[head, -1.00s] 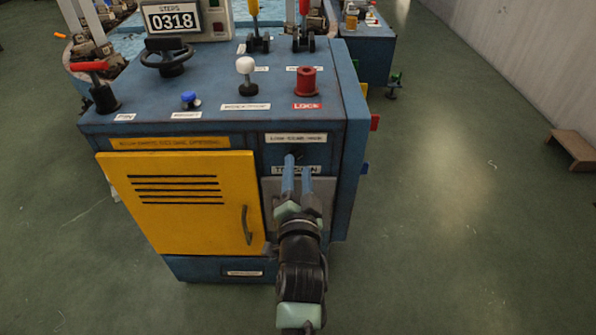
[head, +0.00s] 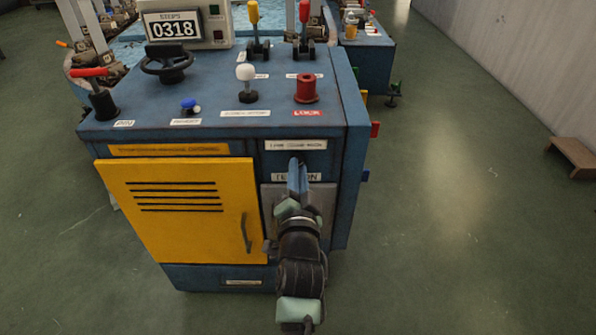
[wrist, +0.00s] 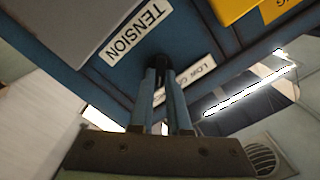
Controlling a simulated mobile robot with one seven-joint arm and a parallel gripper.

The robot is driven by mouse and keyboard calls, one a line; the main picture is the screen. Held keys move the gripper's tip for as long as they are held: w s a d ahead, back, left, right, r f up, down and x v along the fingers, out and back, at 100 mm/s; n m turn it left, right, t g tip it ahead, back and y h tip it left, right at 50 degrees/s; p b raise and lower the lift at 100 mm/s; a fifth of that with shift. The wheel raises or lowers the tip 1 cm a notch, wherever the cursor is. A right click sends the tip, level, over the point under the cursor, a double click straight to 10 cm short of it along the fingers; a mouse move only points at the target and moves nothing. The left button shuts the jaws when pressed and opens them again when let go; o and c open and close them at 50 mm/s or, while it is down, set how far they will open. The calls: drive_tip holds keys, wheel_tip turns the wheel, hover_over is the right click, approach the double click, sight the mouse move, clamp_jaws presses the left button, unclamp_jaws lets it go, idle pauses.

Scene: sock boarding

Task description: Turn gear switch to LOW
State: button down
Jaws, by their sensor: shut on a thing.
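The gear switch (wrist: 158,62) is a small dark knob on the blue front panel. It sits between a white label beginning "LOW" (wrist: 195,80) and the "TENSION" label (wrist: 134,33) in the wrist view. My gripper (head: 297,168) is at the panel, just below the upper label (head: 296,145) in the head view. In the wrist view its two blue fingers (wrist: 161,78) are shut on the knob. The fingertips hide most of the knob, and its pointing direction cannot be told.
A yellow door (head: 185,215) with a handle is left of my gripper. A grey plate (head: 320,200) lies behind it, below the "TENSION" label. The console top (head: 215,115) carries levers, a wheel, a white knob and a red lock knob. Open floor (head: 450,220) lies to the right.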

idle(0.3)
drive_tip(key=shift+a+n+p, duration=0.15)
drive_tip(key=shift+n+p, duration=0.7)
drive_tip(key=shift+n, duration=3.6)
drive_tip(key=shift+a+n+p, duration=0.15)
drive_tip(key=shift+n+p, duration=0.65)
drive_tip(key=shift+n, duration=3.65)
drive_tip(key=c, duration=0.9)
unclamp_jaws()
